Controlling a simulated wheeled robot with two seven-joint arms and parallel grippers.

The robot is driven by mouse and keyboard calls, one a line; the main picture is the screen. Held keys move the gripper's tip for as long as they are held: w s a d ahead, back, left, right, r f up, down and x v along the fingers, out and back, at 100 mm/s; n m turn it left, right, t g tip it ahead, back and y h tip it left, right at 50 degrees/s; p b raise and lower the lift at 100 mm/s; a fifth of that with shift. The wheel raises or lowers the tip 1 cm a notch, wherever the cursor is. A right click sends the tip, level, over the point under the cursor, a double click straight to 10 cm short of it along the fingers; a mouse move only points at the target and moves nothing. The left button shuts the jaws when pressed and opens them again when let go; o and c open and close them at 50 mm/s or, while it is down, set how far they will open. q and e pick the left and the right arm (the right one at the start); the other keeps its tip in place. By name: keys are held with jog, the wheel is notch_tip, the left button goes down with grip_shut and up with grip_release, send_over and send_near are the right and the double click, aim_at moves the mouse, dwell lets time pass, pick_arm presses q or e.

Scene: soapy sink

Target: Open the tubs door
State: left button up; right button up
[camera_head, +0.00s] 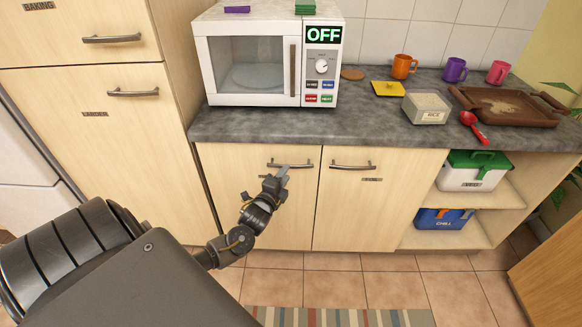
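Two pale wood cabinet doors stand side by side under the counter, both closed. The left door (225,185) has a horizontal metal bar handle (303,165) near its upper right. The right door (345,215) has a similar handle (352,166) and a small label (371,180) too blurred to read. I cannot tell from lettering which is the tubs door. My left gripper (278,178) is in front of the left door, its tip overlapping that door's handle. I cannot tell whether it touches or grips it. My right gripper is out of view.
A microwave (247,103) reading OFF stands on the grey counter (375,125). Mugs, a soap container (426,112) and a brown tray (462,103) are to its right. Open shelves right of the doors hold a green-lidded box (468,180) and a blue box (440,220). A striped rug (340,317) lies below.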

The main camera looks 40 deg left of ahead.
pick_arm(q)
jog(key=x, duration=0.5)
jog(key=shift+w, duration=0.1)
grip_shut()
